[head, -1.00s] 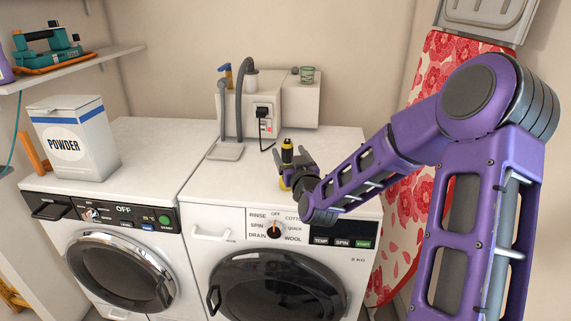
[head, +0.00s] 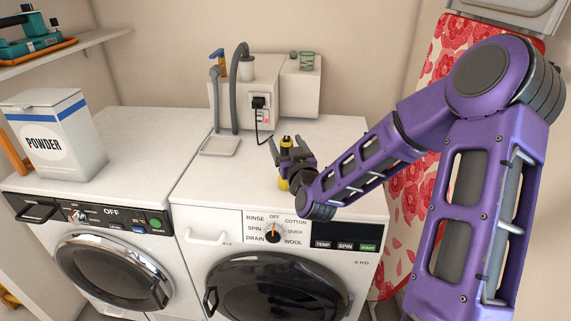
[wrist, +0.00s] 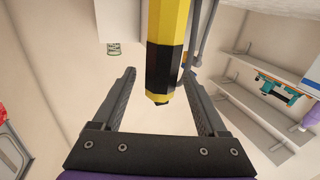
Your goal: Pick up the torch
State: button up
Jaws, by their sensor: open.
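The torch (head: 284,184) is yellow and black and stands upright on top of the right-hand washing machine (head: 330,147), near its front edge. In the head view my gripper (head: 288,146) is at the torch, with a finger seen on each side of its upper part. Part of the torch is hidden behind my gripper. In the wrist view the torch (wrist: 166,45) comes down from the top edge between the two open fingers (wrist: 159,74), with visible gaps on both sides.
Behind the torch are a black plug (head: 259,102) with a hanging cable, a grey hose (head: 238,85) and a white box (head: 300,88) holding a green glass (head: 307,60). A powder box (head: 55,135) stands on the left machine.

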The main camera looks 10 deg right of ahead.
grip_shut()
dwell(0.3)
dwell(1.1)
